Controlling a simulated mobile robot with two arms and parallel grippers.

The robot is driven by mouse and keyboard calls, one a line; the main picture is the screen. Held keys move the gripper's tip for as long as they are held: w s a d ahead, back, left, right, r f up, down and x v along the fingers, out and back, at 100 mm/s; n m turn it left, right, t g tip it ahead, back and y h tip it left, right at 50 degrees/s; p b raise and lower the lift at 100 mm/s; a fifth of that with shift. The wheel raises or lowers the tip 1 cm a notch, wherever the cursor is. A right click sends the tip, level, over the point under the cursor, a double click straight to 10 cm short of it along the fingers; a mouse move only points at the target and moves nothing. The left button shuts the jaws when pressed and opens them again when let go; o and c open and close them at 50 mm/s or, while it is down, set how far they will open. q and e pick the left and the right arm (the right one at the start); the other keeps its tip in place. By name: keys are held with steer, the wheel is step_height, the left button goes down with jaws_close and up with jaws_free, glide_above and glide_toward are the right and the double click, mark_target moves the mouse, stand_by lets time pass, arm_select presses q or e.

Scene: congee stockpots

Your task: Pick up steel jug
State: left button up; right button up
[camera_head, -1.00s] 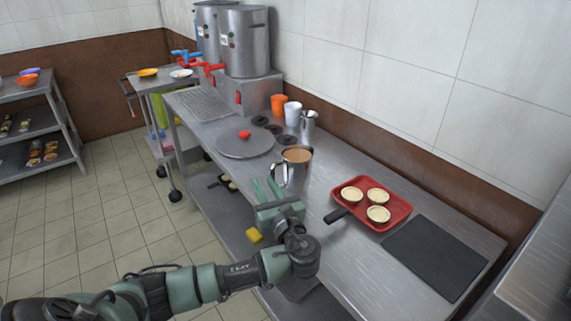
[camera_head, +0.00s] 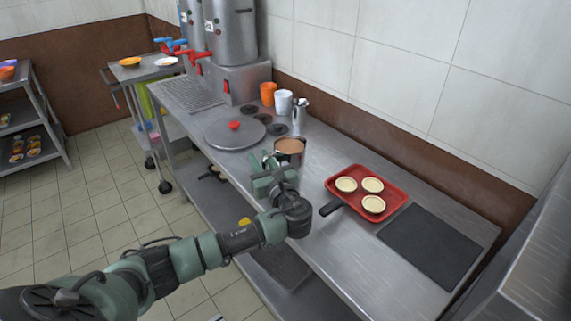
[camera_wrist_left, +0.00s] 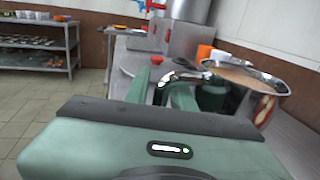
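The steel jug (camera_head: 290,158) stands on the steel counter, upright and holding a brown liquid. It fills the right of the left wrist view (camera_wrist_left: 245,78), its curved handle on its left side. My left gripper (camera_head: 261,160) is at the jug's handle side, close to it. Its two green fingers are apart, and the handle (camera_wrist_left: 182,76) shows near their tips in the left wrist view. I cannot tell whether they touch it. The gripper hides the jug's lower part in the head view. My right gripper is not in view.
A round grey lid (camera_head: 235,134) with a red knob lies behind the gripper. An orange cup (camera_head: 268,93), a white cup (camera_head: 284,102) and a small steel pitcher (camera_head: 300,114) stand behind the jug. A red tray (camera_head: 393,200) with tarts and a dark mat (camera_head: 430,242) lie right.

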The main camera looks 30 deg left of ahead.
arm_select(q)
jaws_close()
stand_by(1.4)
steer(key=shift+r, duration=0.1)
